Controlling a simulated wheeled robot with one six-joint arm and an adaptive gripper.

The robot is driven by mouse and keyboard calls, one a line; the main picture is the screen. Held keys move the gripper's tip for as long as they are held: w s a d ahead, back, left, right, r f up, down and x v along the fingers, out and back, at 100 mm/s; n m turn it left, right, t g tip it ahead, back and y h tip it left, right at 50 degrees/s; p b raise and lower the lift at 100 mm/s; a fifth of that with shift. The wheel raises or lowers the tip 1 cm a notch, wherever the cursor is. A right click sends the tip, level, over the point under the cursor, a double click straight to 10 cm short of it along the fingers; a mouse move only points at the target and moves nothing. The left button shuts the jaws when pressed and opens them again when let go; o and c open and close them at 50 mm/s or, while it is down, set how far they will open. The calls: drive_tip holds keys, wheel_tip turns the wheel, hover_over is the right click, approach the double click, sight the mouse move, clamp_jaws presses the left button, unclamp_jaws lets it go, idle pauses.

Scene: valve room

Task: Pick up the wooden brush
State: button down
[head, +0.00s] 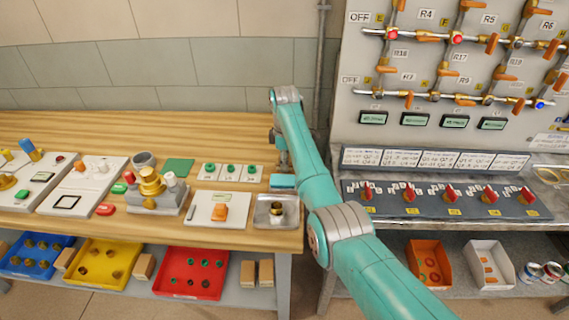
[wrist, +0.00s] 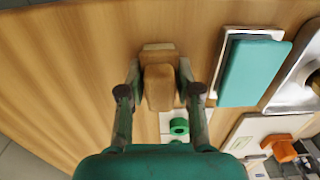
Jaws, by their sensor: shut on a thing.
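The wooden brush (wrist: 159,88) is a brown block with a wider, paler part at its far end, in the upper middle of the wrist view. My gripper (wrist: 160,91) has one finger on each side of it and is shut on it. In the head view my gripper (head: 282,160) points down over the right end of the wooden table (head: 215,124). The brush cannot be made out there. I cannot tell whether the brush touches the tabletop.
A teal block (wrist: 252,72) lies close to the right of the brush, with a metal tray (head: 262,222) beyond it. White tiles with green rings (head: 231,169) are nearby. A grey valve panel (head: 430,135) stands to the right. The table's back left is bare.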

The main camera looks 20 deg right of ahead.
wheel_tip(320, 180, up, 10)
idle(0.6)
drive_tip(key=c, duration=1.5)
unclamp_jaws()
drive_tip(key=c, duration=0.3)
drive_tip(key=shift+s, duration=0.1)
